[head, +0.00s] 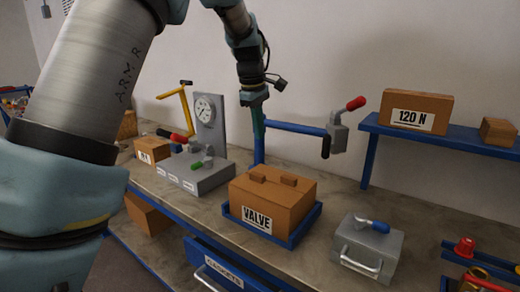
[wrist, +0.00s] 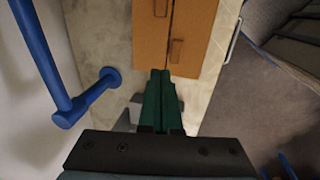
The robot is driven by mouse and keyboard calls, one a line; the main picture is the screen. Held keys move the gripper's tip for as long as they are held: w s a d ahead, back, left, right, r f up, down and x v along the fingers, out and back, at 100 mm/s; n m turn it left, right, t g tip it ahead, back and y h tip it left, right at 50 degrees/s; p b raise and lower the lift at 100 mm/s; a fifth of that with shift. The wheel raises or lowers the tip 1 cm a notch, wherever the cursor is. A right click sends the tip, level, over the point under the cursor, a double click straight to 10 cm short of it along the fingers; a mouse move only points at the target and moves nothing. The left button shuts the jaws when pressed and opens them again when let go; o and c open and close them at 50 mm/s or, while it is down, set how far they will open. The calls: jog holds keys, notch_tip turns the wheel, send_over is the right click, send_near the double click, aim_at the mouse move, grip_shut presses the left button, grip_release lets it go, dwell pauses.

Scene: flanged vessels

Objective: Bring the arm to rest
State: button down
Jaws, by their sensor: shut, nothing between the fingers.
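My gripper (head: 258,132) hangs from the arm above the bench, behind the cardboard VALVE box (head: 266,198), near a blue post (head: 259,154). In the wrist view my gripper (wrist: 160,76) shows its two green fingers pressed together, with nothing between them. The VALVE box (wrist: 186,36) lies beyond the fingertips there, and the blue post's round base (wrist: 109,77) is to the left. How far the fingers are from the post is hard to tell.
A grey gauge stand (head: 205,172) stands left of the box, and a grey metal case (head: 367,248) stands right. A blue shelf (head: 445,140) carries a 120 N box (head: 416,109). A red-handled fitting (head: 340,128) sits at the blue bar's end. A drawer (head: 225,268) is below.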

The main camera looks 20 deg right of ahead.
jog(key=shift+r, duration=2)
jog(key=a+f+m, duration=0.1)
jog(key=a+f, duration=0.3)
jog(key=a, duration=0.7)
jog(key=a+f+m, duration=0.1)
jog(key=a+f, duration=0.3)
jog(key=a, duration=0.7)
jog(key=s+a+f+m+y, duration=0.1)
jog(key=s+a+f+m, duration=0.1)
jog(key=s+a+f, duration=0.2)
jog(key=s+a+f+m, duration=0.3)
jog(key=s+a+f, duration=0.1)
jog(key=s+a, duration=0.5)
jog(key=shift+a+t+y+b, duration=0.3)
jog(key=shift+a+y, duration=0.1)
jog(key=shift+a, duration=0.85)
